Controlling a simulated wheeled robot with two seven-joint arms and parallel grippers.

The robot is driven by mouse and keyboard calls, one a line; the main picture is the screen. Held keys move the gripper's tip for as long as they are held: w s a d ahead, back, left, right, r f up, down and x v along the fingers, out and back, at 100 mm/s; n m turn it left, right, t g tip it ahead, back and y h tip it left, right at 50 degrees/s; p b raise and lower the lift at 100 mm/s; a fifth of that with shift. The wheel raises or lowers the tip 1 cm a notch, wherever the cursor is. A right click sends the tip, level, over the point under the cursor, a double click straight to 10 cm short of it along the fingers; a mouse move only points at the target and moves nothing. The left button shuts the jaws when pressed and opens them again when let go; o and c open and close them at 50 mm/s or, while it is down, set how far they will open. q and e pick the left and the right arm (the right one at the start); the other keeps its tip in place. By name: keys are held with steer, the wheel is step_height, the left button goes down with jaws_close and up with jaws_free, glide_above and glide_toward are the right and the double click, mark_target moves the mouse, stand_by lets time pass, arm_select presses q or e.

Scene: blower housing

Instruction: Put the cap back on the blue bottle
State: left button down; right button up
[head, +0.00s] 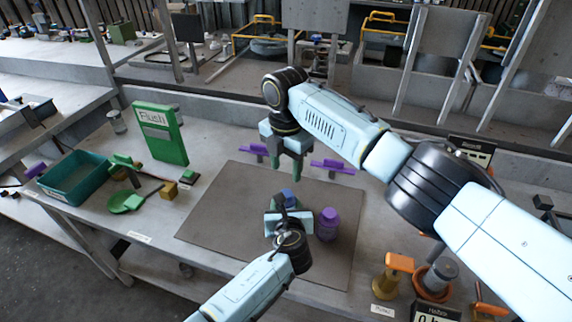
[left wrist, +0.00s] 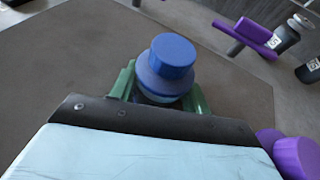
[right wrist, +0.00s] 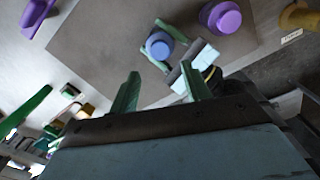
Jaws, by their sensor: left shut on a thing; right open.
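The blue bottle stands on the brown mat (head: 215,215), with my left gripper (head: 288,207) shut around its upper body. In the left wrist view a darker blue cap (left wrist: 172,52) sits on top of the bottle (left wrist: 150,86), upright and centred as far as I can tell. The cap also shows from above in the right wrist view (right wrist: 160,47). My right gripper (head: 286,178) is open and empty, above and behind the bottle with its fingers pointing down. In the right wrist view its fingers (right wrist: 161,75) are apart from the cap.
A purple bottle (head: 328,224) stands close to the right of the blue one. Purple pieces (head: 332,166) lie at the mat's back edge. A green box marked Flush (head: 160,132) and a teal bin (head: 75,172) are at left. Orange items (head: 399,263) stand at right. The mat's left part is clear.

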mark_target(286, 193)
steer(key=shift+f, duration=0.1)
steer(key=shift+f, duration=3.9)
steer(key=shift+c, duration=0.2)
steer(key=c, duration=1)
steer(key=shift+m, duration=1.7)
steer(key=o, duration=1.1)
